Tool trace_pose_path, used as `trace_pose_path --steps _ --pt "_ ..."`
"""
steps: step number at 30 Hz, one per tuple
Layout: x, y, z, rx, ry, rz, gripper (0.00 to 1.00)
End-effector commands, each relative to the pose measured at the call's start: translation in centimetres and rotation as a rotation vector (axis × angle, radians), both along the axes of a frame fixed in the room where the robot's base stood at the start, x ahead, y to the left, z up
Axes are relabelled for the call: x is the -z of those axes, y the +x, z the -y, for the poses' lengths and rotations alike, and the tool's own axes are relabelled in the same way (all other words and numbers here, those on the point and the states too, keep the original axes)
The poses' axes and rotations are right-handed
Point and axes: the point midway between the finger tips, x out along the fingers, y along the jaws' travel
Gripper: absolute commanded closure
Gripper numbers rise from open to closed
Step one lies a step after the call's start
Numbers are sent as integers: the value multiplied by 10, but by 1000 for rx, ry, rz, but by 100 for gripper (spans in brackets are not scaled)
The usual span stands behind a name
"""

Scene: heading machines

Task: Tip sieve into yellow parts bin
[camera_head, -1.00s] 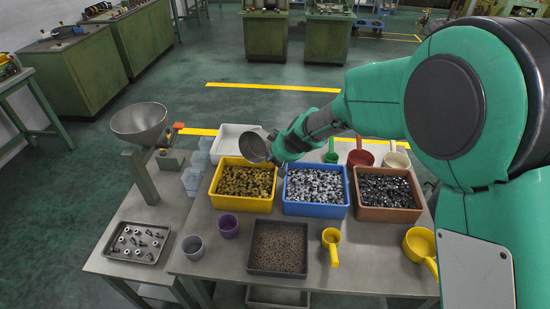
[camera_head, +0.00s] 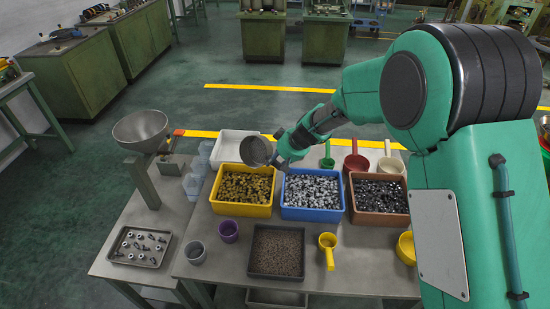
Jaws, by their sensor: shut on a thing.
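A round grey metal sieve (camera_head: 256,151) is held above the back right part of the yellow parts bin. It is tilted, with its round side turned toward the camera. My gripper (camera_head: 281,157) is to the right of the sieve, shut on it; the fingers are small and partly hidden. The yellow parts bin (camera_head: 240,210) stands on the table and is filled with brass-coloured parts. Whether anything is in the sieve or falling from it is too small to tell.
A blue bin (camera_head: 312,214) of silvery parts and a brown bin (camera_head: 378,218) of dark parts stand right of the yellow one. A white tray (camera_head: 226,142) lies behind. A dark tray (camera_head: 276,272), purple cup (camera_head: 229,230) and yellow scoop (camera_head: 329,244) are in front. A metal funnel (camera_head: 141,128) stands left.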

Motion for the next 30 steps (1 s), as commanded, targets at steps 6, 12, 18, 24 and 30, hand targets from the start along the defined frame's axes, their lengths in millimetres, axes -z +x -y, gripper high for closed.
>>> trace_pose_path --steps 6,12,18,24,30 --pt "-4 5 3 0 31 -64 100" --pt "-4 9 5 1 58 -119 100" --pt "-5 12 6 0 86 -174 100" --pt "-5 16 9 1 115 -229 100" --pt "-4 20 10 1 145 -289 100"
